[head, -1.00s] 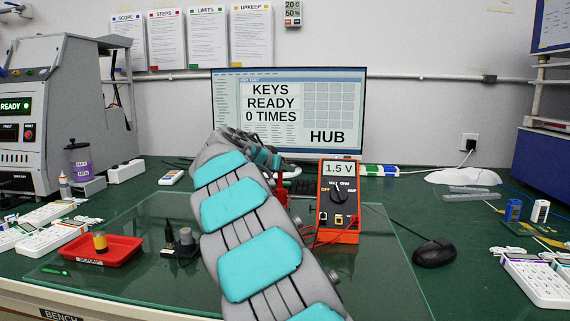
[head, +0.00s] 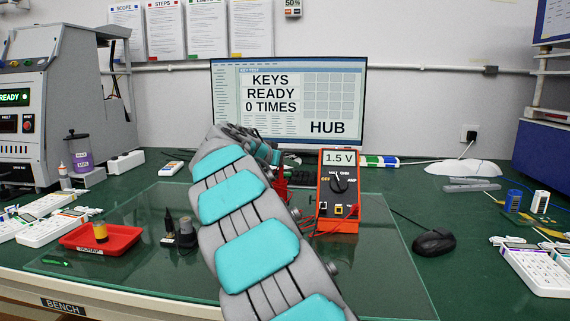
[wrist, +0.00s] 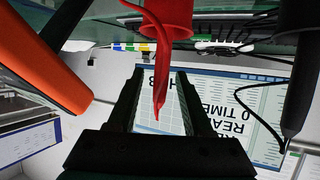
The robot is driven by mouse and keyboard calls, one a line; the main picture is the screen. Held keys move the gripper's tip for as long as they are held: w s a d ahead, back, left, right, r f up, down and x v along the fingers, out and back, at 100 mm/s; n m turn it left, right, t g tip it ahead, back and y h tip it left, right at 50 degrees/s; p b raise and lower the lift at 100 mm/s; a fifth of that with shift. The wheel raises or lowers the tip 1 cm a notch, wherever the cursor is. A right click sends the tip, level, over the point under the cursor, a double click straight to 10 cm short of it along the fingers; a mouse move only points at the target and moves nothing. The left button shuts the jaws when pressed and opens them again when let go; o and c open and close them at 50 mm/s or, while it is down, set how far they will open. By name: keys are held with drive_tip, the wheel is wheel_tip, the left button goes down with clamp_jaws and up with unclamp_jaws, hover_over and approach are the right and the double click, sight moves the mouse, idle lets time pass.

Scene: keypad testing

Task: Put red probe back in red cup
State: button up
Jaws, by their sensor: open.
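The wrist view appears upside down. The red probe (wrist: 158,75) shows there as a narrow red taper between the two fingers of my gripper (wrist: 158,112), which are open with gaps on both sides. Its wide end meets a broader red piece (wrist: 167,14), which looks like the red cup; how deep the probe sits in it I cannot tell. In the head view my arm hides most of this; only a little red (head: 281,190) shows beside the meter.
The orange multimeter (head: 324,212) stands close beside the gripper. A black probe and holder (wrist: 300,60) is on the other side. The monitor (head: 288,62) is behind.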

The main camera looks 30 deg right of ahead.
drive_tip(key=shift+a, duration=0.1)
drive_tip(key=v, duration=0.7)
drive_tip(key=shift+s+a+b, duration=0.25)
drive_tip(key=shift+b, duration=0.2)
